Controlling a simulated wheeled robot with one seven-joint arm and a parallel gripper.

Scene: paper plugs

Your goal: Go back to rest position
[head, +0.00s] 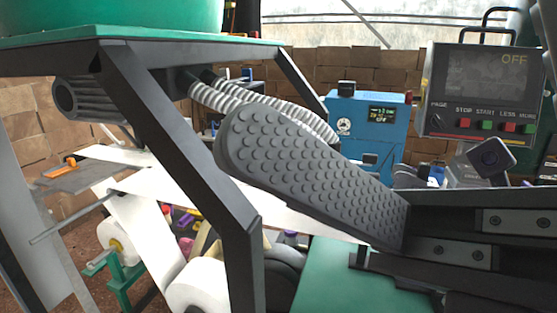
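A large grey part with a studded face, which looks like a finger of my gripper (305,175), fills the middle of the head view. It runs from dark metal parts with screwed plates at the lower right up to a rounded tip at the upper left. Only one finger can be made out. I cannot see whether the gripper is open or shut, and nothing held shows. The gripper hides part of the machine behind it.
A dark steel frame (185,150) carries a green tub (110,18) at the left. White paper rolls (200,285) and a paper web sit below. A blue box (368,125) and a control panel (485,90) reading OFF stand behind. A green surface (335,280) lies below the gripper.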

